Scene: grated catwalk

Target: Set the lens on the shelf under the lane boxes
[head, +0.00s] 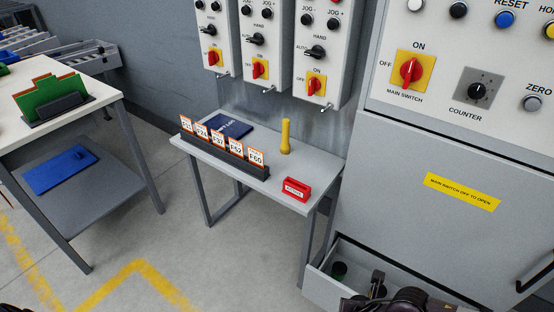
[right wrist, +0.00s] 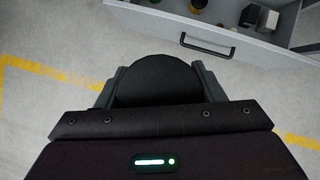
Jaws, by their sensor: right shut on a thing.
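My right gripper (right wrist: 158,80) is shut on a dark round thing, apparently the lens (right wrist: 155,88); in the right wrist view it sits between the two fingers, over the floor. In the head view only a dark part of my right arm shows at the bottom, near the open drawer. The grey shelf (head: 280,193) stands against the wall at centre, below the three lane boxes (head: 260,88), which carry red and yellow switches. My left gripper is not in view.
The shelf holds a row of numbered cards (head: 218,146), a blue book (head: 231,128), a yellow cylinder (head: 286,136) and a red block (head: 296,188). The open drawer (head: 318,284) of the grey cabinet (head: 420,220) holds several small items. A workbench (head: 100,90) stands left.

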